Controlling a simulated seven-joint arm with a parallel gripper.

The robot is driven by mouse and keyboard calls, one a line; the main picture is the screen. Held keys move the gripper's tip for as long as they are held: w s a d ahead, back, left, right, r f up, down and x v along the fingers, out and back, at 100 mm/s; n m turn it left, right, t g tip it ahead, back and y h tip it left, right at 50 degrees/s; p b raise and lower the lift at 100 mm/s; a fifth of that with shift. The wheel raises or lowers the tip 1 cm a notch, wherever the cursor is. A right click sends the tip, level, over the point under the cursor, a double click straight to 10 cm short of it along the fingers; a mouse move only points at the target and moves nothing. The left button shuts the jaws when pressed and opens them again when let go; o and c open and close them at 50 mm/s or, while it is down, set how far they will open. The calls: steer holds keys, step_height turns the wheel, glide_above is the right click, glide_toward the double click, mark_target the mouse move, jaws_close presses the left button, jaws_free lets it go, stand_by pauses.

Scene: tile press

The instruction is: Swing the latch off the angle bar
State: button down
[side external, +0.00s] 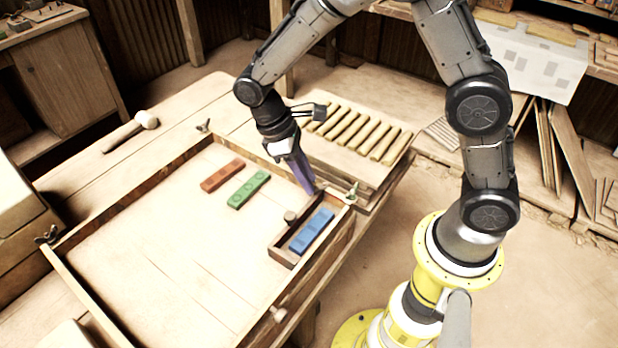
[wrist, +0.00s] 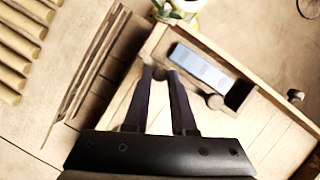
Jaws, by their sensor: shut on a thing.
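My gripper (side external: 316,190) reaches down to the right corner of the wooden frame. In the wrist view its two dark fingers (wrist: 160,74) are close together around a small dark brown piece, apparently the latch (wrist: 159,73). The fingers hide most of the latch, and I cannot tell its angle. The dark wooden angle bar (side external: 279,240) lies inside the frame beside the blue tile (side external: 311,231), with a round knob (side external: 290,215) on it. The blue tile (wrist: 200,68) and the knob (wrist: 215,101) also show in the wrist view.
A red tile (side external: 222,175) and a green tile (side external: 248,189) lie on the open board. Wing nuts (side external: 352,190) stand at frame corners. A rack of wooden rods (side external: 358,132) is behind the gripper. A mallet (side external: 132,130) lies left. The board's left half is clear.

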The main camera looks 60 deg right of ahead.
steer(key=m, duration=0.1)
steer(key=w+m+y, duration=0.1)
steer(key=m, duration=0.1)
steer(key=shift+d, duration=0.35)
steer(key=m, duration=0.1)
steer(key=w+d+m+y, duration=0.1)
steer(key=m, duration=0.1)
steer(key=shift+r+m+y, duration=0.1)
steer(key=shift+m+y, duration=0.2)
steer(key=m, duration=0.1)
steer(key=d+m+y, duration=0.1)
steer(key=m, duration=0.1)
steer(key=shift+w+d+m, duration=0.15)
steer(key=shift+w+m, duration=0.05)
steer(key=shift+m, duration=0.1)
steer(key=shift+d+m+t+y, duration=0.2)
steer(key=shift+d+m+y, duration=0.25)
steer(key=shift+m, duration=0.65)
steer(key=shift+d+m+t+y, duration=0.25)
steer(key=shift+m+y, duration=0.2)
steer(key=shift+m, duration=0.65)
steer(key=shift+d, duration=0.1)
steer(key=c, duration=0.7)
jaws_free()
steer(key=shift+c, duration=0.2)
steer(key=v, duration=1.3)
steer(key=shift+d+r, duration=0.2)
steer(key=shift+r, duration=0.15)
